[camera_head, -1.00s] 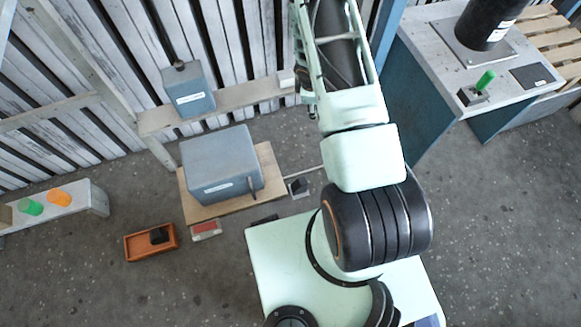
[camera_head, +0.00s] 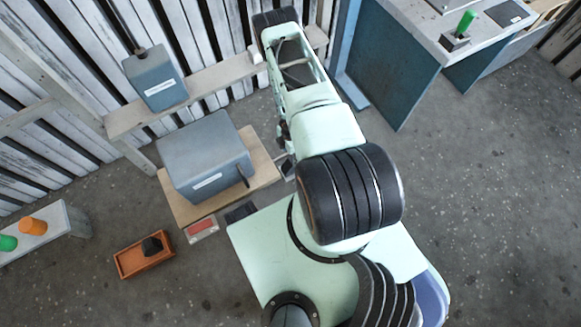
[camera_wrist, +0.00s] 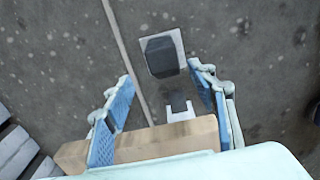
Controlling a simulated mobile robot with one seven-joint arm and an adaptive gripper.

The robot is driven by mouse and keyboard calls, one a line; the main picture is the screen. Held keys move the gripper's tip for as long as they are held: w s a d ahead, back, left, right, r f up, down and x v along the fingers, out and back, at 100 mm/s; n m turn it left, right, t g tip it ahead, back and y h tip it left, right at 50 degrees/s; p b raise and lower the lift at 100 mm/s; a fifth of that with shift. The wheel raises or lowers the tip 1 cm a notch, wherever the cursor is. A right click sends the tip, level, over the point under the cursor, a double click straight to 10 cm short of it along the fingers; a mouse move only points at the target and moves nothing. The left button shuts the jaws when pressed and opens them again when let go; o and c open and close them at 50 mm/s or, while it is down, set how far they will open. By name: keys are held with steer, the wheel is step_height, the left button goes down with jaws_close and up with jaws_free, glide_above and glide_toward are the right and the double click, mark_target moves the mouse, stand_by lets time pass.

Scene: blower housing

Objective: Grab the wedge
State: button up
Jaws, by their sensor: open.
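A dark block (camera_wrist: 162,56) rests on a light square plate (camera_wrist: 181,42) on the floor in the wrist view; it may be the wedge, but its shape is not clear. In the head view it is largely hidden beside my arm. Another dark piece (camera_head: 151,246) lies in an orange tray (camera_head: 125,264) at the lower left; I cannot tell which is the wedge. My gripper (camera_wrist: 160,74) is open and empty, its blue fingers apart, with the dark block ahead between and beyond their tips. A small dark piece with a pale bracket (camera_wrist: 180,113) shows between the fingers.
A wooden board (camera_head: 262,168) carries a grey-blue box (camera_head: 205,158); the board's edge (camera_wrist: 140,146) lies below the fingers. A thin rod (camera_wrist: 126,50) runs along the floor. A ledge (camera_head: 205,87) bears another box (camera_head: 155,78). A blue cabinet (camera_head: 390,70) stands right.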

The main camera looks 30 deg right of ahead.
steer(key=f, duration=0.1)
steer(key=f+b, duration=0.1)
steer(key=f, duration=0.1)
steer(key=f+b, duration=0.1)
steer(key=f, duration=0.1)
steer(key=shift+s+a+f, duration=0.1)
steer(key=shift+s+f, duration=0.15)
steer(key=shift+s, duration=0.1)
steer(key=shift+c, duration=0.6)
steer(key=shift+r, duration=0.1)
jaws_close()
